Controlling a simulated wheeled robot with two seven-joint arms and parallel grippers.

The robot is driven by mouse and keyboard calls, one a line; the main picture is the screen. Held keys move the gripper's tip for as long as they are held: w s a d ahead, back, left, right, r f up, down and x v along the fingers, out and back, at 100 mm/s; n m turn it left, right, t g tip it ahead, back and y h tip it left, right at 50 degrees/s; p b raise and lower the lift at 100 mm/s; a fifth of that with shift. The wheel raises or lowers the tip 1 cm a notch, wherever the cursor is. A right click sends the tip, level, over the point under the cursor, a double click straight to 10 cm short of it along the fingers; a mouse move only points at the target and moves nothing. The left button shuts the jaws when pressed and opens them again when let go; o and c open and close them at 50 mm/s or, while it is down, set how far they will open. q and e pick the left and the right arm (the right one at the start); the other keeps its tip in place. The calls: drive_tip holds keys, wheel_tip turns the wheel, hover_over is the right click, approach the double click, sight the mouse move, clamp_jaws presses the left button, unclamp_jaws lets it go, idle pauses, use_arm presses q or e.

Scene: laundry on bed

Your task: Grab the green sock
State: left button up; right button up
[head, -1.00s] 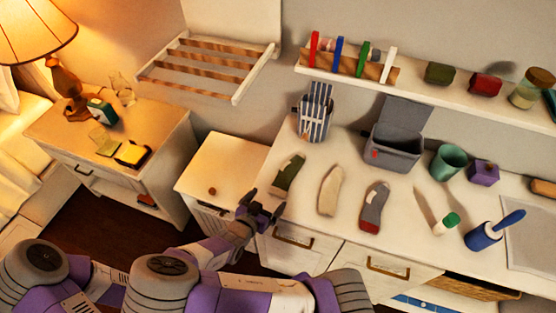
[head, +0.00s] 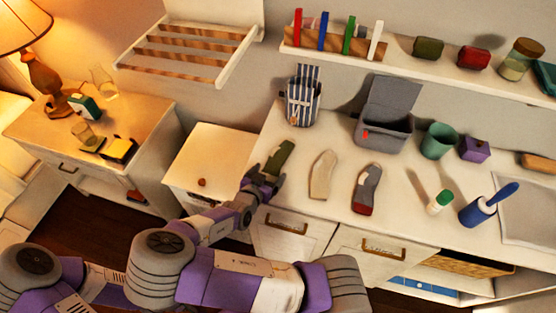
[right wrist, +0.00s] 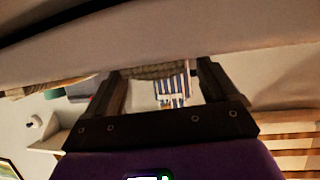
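The green sock (head: 280,157) lies on the white counter, leftmost in a row with a beige sock (head: 322,174) and a grey sock with a red toe (head: 367,189). My right gripper (head: 264,181) is at the counter's front left edge, at the near end of the green sock. In the right wrist view its two fingers (right wrist: 160,76) stand apart, with a dark knitted surface showing beyond and between them. I cannot tell whether it touches the sock. My left gripper is out of view.
A striped bag (head: 302,102) stands behind the green sock. A grey open box (head: 383,131), a green cup (head: 439,141) and a purple box (head: 474,149) stand further right. A lower white cabinet (head: 211,161) is left of the counter. A shelf (head: 400,66) runs above.

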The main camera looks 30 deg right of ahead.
drive_tip(key=c, duration=0.8)
